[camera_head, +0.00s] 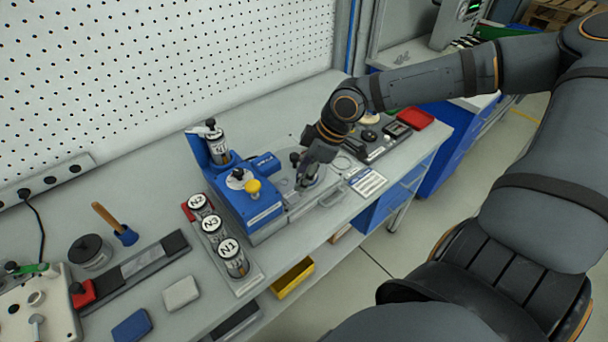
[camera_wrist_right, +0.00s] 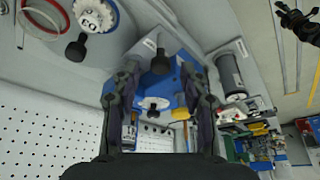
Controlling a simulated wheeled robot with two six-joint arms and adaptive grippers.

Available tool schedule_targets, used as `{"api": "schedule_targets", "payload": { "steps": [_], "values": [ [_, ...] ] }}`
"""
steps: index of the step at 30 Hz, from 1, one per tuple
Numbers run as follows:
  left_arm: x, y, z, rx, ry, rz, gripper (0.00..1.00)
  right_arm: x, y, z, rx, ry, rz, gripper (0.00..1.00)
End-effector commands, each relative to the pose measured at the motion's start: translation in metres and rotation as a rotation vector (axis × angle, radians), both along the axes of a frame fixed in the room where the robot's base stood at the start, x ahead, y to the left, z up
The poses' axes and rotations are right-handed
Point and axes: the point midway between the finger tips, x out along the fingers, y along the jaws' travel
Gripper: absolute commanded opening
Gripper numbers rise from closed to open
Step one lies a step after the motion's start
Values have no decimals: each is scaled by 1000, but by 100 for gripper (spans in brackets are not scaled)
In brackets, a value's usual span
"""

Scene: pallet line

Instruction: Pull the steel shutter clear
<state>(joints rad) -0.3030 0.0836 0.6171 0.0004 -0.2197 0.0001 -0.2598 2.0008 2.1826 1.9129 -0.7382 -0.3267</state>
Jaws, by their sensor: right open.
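The blue machine (camera_head: 245,200) stands on the bench with a grey metal bed (camera_head: 292,205) on its right side. The steel shutter cannot be made out for certain; it may be part of this bed. A black knob (camera_head: 295,158) stands beside my right gripper (camera_head: 306,178), which points down over the bed. In the right wrist view, my right gripper (camera_wrist_right: 161,84) is open, its two fingers spread, with a black knob (camera_wrist_right: 160,63) and the blue machine (camera_wrist_right: 166,90) seen between them. I cannot tell whether a finger touches anything. My left gripper is not in view.
Several numbered canisters (camera_head: 222,238) stand in a rack left of the machine. A dark tray (camera_head: 383,140) and red dish (camera_head: 412,118) lie to the right. The perforated wall (camera_head: 150,70) rises behind; the bench's front edge is close.

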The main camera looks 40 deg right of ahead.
Motion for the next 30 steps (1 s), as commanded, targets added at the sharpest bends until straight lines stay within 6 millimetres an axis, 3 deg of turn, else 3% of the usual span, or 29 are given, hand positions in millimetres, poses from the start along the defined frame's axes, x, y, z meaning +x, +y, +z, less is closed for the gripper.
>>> {"api": "schedule_targets", "payload": {
  "steps": [9, 13, 30],
  "values": [
    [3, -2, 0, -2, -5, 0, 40, 1, 0, 68, -2, -4, -1, 44],
    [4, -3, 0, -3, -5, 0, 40, 1, 0, 85, -2, -1, 0, 44],
    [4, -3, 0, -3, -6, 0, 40, 0, 1, 92, 1, 1, 1, 44]
  ]
}}
